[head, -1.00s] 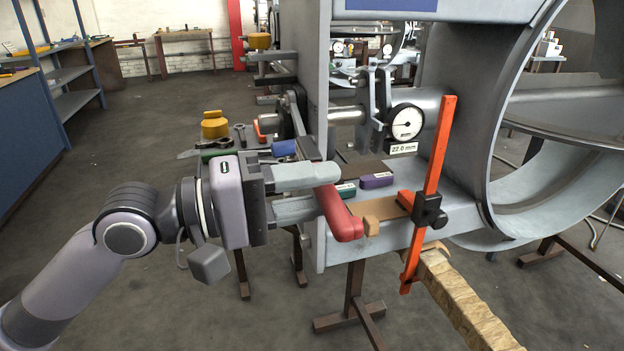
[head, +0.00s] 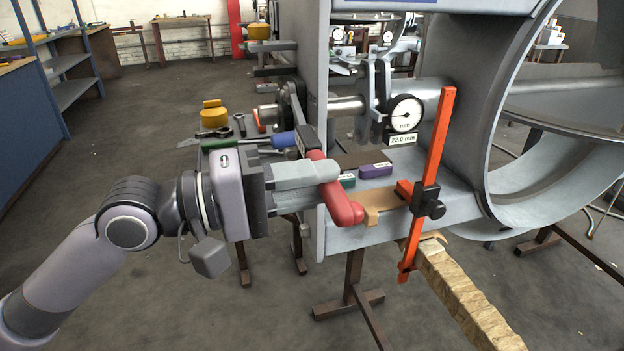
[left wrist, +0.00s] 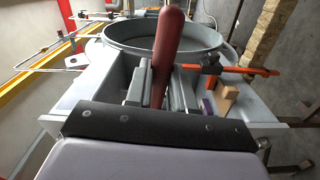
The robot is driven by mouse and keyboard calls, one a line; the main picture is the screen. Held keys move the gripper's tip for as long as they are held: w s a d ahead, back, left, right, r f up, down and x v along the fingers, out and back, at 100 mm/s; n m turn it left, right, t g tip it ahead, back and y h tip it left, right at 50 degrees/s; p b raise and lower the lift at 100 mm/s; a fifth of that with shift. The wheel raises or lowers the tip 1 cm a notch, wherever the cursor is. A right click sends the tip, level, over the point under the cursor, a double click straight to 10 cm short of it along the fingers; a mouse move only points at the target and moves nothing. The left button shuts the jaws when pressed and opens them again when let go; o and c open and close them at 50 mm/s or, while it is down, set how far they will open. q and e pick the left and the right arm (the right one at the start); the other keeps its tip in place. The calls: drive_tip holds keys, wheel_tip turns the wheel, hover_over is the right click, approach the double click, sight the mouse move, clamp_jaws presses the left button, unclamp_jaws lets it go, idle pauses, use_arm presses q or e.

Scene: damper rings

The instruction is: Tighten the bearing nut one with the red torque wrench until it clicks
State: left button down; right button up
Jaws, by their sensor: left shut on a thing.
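The red torque wrench (head: 342,205) shows its red grip and a dark part (head: 307,140) above it, at the near edge of the grey bench. It slants down toward the right. My left gripper (head: 322,174) comes in from the left and is shut on the red grip, its fingers lying across it. In the left wrist view the red grip (left wrist: 168,45) stands up between the fingers. My right gripper is not in view.
A dial gauge (head: 404,114) with a 22.0 mm label stands by the shaft (head: 347,106). An orange clamp (head: 436,165) rises at the bench's right front. A grey upright plate (head: 316,60) stands close behind my gripper.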

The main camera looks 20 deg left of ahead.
use_arm(q)
drive_tip(key=shift+s+a+r, duration=0.15)
drive_tip(key=shift+a, duration=0.2)
idle(0.3)
drive_tip(key=shift+s+a, duration=0.2)
drive_tip(key=shift+a, duration=0.05)
drive_tip(key=shift+s+a+p, duration=0.1)
drive_tip(key=shift+p, duration=0.3)
drive_tip(key=shift+a, duration=0.15)
drive_tip(key=shift+b+v, duration=1)
drive_tip(key=shift+v, duration=0.5)
